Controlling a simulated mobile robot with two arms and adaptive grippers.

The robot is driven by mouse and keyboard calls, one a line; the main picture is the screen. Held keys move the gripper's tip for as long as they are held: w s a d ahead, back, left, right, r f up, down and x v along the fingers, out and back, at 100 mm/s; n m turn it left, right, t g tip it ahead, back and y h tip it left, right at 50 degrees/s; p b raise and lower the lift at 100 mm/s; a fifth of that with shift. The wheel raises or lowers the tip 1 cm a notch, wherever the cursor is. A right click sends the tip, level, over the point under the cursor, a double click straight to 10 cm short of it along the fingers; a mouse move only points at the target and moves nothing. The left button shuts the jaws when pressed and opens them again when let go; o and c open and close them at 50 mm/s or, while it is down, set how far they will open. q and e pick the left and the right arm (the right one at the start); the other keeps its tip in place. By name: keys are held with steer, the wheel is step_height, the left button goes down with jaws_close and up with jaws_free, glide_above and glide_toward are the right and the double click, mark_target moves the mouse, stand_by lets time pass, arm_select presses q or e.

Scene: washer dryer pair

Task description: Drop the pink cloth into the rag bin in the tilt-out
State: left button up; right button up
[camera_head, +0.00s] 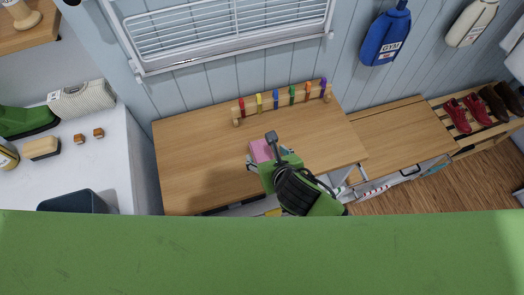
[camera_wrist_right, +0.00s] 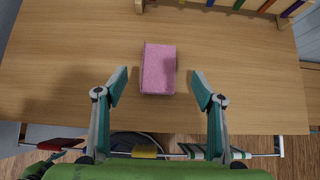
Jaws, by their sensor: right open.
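The pink cloth (camera_wrist_right: 158,68) is a folded, block-like piece lying on the wooden bench top (camera_wrist_right: 70,60). In the head view the cloth (camera_head: 261,150) shows partly behind my right gripper (camera_head: 266,153). In the right wrist view my right gripper (camera_wrist_right: 159,80) is open, with one finger on each side of the cloth and a gap at both sides. I cannot tell its height above the bench. I cannot make out the rag bin or the tilt-out clearly; the bench's front is partly hidden by my arm. My left gripper is not in view.
A peg rack (camera_head: 283,101) with several coloured pegs stands at the bench's back edge. A metal rail (camera_wrist_right: 256,155) runs below the front edge. Red shoes (camera_head: 466,114) sit at right.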

mark_target(262, 151)
steer(key=shift+s+f+p+x, duration=0.15)
steer(key=shift+p+x, duration=0.05)
steer(key=shift+x, duration=1.3)
steer(key=shift+s+f+p+x, duration=0.1)
steer(key=shift+p+x, duration=0.05)
steer(key=shift+x, duration=1.3)
steer(key=c, duration=1.2)
steer(key=shift+r, duration=0.15)
